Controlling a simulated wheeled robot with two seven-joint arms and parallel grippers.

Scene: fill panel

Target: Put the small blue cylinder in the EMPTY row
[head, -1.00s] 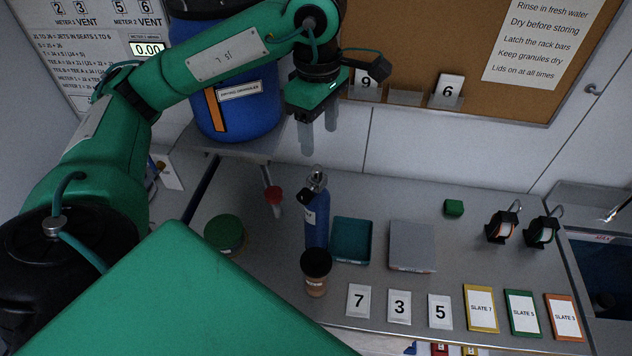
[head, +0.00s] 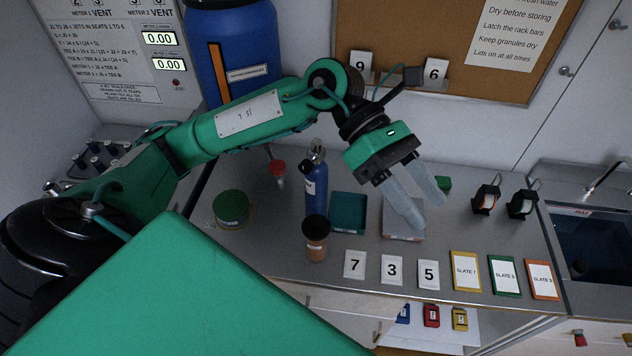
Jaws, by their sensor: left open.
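A small blue cylinder (head: 316,190) with a grey metal valve top stands upright on the grey worktop. My left gripper (head: 427,213) is open and empty. Its two long grey fingers point down and to the right, over the grey square tray, well to the right of the blue cylinder. No row marked EMPTY can be made out in this view. My right gripper is not in view.
A dark brown-topped jar (head: 315,250) stands just in front of the cylinder, a teal tray (head: 347,227) beside it, and a green-lidded tub (head: 231,207) to its left. Number cards and slates (head: 465,271) line the front edge. A sink (head: 590,240) is at right.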

